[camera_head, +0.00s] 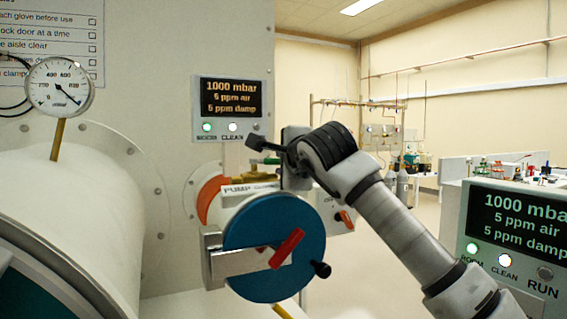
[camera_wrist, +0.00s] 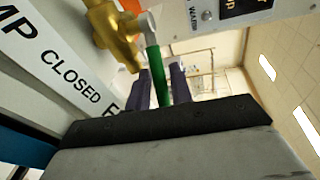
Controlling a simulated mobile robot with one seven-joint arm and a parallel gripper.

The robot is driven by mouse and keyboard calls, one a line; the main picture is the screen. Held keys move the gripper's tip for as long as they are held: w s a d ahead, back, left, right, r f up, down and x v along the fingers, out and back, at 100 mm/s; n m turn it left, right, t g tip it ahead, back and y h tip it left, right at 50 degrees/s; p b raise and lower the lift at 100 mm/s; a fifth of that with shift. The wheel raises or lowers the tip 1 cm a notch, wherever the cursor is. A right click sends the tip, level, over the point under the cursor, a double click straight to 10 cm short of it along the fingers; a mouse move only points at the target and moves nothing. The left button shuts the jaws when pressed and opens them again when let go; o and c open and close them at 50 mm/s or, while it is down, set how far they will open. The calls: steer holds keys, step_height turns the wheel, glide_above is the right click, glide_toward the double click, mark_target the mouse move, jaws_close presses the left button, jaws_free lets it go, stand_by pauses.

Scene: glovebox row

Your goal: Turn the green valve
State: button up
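The green valve has a green lever handle (camera_wrist: 156,72), seen in the wrist view, on a brass body (camera_wrist: 112,30) with a silver-grey joint at the handle's top. My gripper (camera_wrist: 161,88) has its two dark fingers close together, one on each side of the handle, with little or no gap showing, so it looks shut on the handle. In the head view my gripper (camera_head: 266,144) is beside the glovebox wall, just above the brass part (camera_head: 250,174) and the PUMP label (camera_head: 248,188).
A large blue disc (camera_head: 255,240) with a red handle and black knob is just below my gripper. A display panel (camera_head: 231,100) hangs above it. A pressure gauge (camera_head: 59,86) and a white cylinder stand left. Another panel (camera_head: 515,230) is at right. The aisle between looks open.

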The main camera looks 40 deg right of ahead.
steer(key=b+v, duration=0.3)
steer(key=v, duration=1)
steer(key=shift+s, duration=0.35)
steer(key=shift+a+r, duration=0.1)
steer(key=shift+a, duration=0.05)
steer(key=shift+c, duration=0.3)
